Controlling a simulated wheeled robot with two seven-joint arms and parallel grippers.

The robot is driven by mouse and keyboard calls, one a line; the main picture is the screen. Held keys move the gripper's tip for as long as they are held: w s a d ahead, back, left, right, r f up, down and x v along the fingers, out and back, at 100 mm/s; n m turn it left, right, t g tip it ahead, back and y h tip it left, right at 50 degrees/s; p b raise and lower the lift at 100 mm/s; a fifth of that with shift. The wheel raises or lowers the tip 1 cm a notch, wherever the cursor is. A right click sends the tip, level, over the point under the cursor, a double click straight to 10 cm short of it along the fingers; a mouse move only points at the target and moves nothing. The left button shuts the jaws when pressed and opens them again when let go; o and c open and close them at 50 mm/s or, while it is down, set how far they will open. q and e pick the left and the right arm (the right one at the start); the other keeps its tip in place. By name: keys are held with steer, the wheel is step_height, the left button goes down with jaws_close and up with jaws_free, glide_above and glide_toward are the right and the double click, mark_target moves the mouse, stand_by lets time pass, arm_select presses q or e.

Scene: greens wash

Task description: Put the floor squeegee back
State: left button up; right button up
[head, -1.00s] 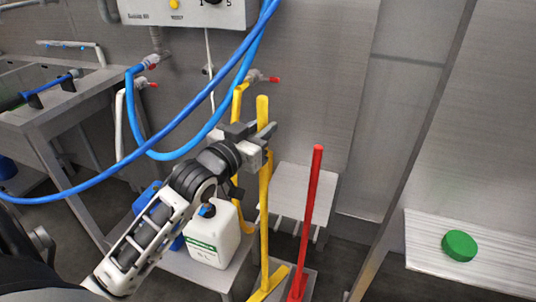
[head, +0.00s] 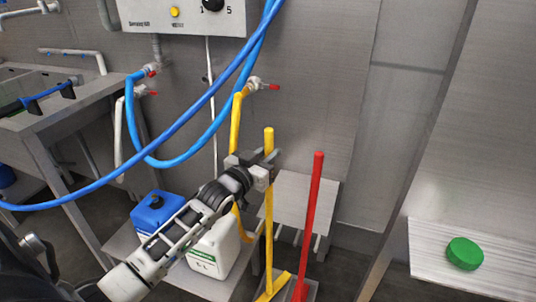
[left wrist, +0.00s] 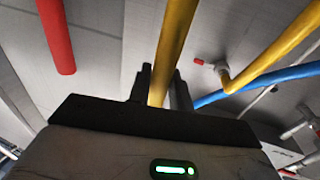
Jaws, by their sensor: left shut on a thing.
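The floor squeegee is a yellow pole (head: 268,215) with a yellow crosspiece (head: 275,286) low down in the head view, its bottom end cut off by the frame edge. It stands nearly upright, left of a red-handled tool (head: 311,215). My left gripper (head: 268,160) is shut on the upper part of the yellow pole. In the left wrist view the pole (left wrist: 177,40) runs between the two dark fingers (left wrist: 160,88), with the red handle (left wrist: 56,38) to the left. My right gripper is not in view.
A white jug (head: 217,246) and a blue jug (head: 157,211) stand on a low shelf left of the pole. Blue hose (head: 188,115) loops above my arm. A green puck (head: 464,253) lies on a bench at right.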

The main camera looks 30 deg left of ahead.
arm_select(q)
steer(key=shift+f, duration=0.2)
steer(key=o, duration=0.4)
steer(key=shift+f, duration=0.2)
steer(key=o, duration=0.4)
steer(key=shift+c, duration=0.2)
steer(key=shift+r, duration=0.1)
